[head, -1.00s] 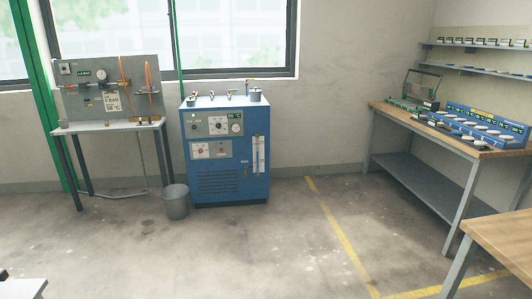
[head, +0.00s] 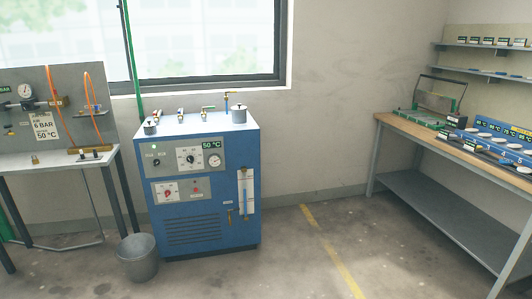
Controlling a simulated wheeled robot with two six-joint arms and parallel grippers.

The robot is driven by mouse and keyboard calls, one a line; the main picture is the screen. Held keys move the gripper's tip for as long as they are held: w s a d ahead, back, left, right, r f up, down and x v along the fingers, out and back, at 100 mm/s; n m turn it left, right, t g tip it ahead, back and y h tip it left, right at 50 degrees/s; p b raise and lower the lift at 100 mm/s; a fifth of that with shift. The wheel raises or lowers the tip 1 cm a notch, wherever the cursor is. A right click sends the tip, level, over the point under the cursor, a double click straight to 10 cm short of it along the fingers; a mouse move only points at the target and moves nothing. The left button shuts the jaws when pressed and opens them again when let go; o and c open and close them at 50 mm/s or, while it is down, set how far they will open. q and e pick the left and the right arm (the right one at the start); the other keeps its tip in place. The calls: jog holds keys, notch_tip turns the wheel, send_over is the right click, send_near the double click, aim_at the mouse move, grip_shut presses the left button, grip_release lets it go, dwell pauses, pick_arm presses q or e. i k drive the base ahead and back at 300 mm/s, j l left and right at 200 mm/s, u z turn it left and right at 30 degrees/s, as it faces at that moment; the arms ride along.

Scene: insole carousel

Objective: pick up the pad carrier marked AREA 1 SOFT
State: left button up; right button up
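I cannot make out a pad carrier marked AREA 1 SOFT. On the wooden bench (head: 400,124) at the right stands a blue rack (head: 508,134) with small green-lettered labels and several pale round pads, cut off by the right edge. The labels are too small to read as AREA 1 SOFT. Small labelled boxes (head: 489,41) stand on the upper wall shelf, their text also unreadable. Neither of my grippers shows in the head view.
A blue machine cabinet (head: 205,205) marked 50 °C stands ahead, with a grey bucket (head: 138,262) at its left. A panel table (head: 60,164) is at the left. A green frame device (head: 428,112) sits on the bench. Floor with a yellow line (head: 335,258) is clear between.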

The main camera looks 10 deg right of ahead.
aim_at(472, 146)
jog(key=i+l+z, duration=0.2)
jog(key=i+z, duration=0.6)
jog(key=i, duration=0.2)
jog(key=i+j+z, duration=0.15)
jog(key=i+z, duration=0.25)
jog(key=i, duration=0.15)
jog(key=i+j+z, duration=0.4)
jog(key=i+z, duration=0.45)
jog(key=i, duration=1.9)
jog(key=i+l+u, duration=0.1)
jog(key=i, duration=0.35)
